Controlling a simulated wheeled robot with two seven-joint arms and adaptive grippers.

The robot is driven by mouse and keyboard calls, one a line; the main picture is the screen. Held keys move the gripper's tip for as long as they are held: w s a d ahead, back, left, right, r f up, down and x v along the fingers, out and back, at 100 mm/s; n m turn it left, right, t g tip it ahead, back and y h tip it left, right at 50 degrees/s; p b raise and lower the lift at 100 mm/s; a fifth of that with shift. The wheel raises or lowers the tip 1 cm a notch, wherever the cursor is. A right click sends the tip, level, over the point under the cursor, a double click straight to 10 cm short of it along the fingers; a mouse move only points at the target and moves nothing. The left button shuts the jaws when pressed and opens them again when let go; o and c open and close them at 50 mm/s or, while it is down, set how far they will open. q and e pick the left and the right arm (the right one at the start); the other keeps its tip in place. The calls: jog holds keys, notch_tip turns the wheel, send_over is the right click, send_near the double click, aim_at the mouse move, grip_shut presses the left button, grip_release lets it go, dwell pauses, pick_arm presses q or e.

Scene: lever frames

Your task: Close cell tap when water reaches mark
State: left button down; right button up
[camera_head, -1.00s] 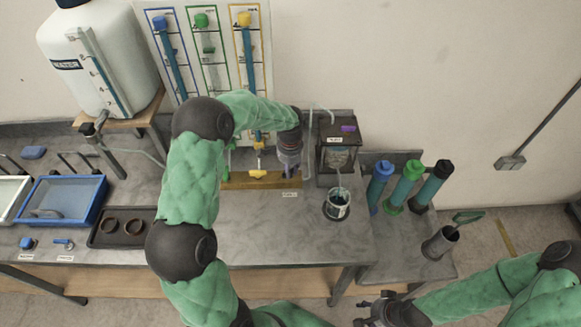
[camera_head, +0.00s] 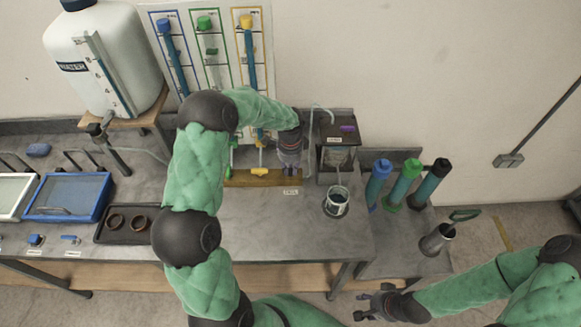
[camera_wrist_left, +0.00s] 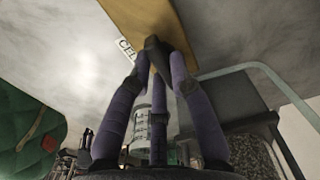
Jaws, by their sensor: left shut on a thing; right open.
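My left gripper (camera_head: 290,170) is at the right end of the wooden tap board (camera_head: 240,178), above a small label (camera_head: 291,192). In the left wrist view its fingers (camera_wrist_left: 158,60) are closed around a dark tap handle (camera_wrist_left: 153,44), beside a label starting "CEL" (camera_wrist_left: 124,48). The fingers hide most of the tap. The dark-framed cell (camera_head: 337,157) stands just right of the gripper, with a purple tag on top. Its water level and mark are too small to read. My right gripper (camera_head: 376,306) is open and empty, low in front of the bench.
A beaker (camera_head: 337,204) stands in front of the cell. Yellow (camera_head: 259,171) and green taps sit left along the board. Blue, green and black-capped cylinders (camera_head: 405,187) stand at right. A white water tank (camera_head: 105,60), blue tray (camera_head: 68,197) and dark tray (camera_head: 125,224) are at left.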

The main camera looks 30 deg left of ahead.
aim_at(290, 169)
dwell(0.3)
pick_arm(q)
jog(key=c, duration=1.1)
grip_release()
jog(key=shift+r, duration=0.1)
notch_tip(290, 169, up, 12)
jog(key=shift+f, duration=0.1)
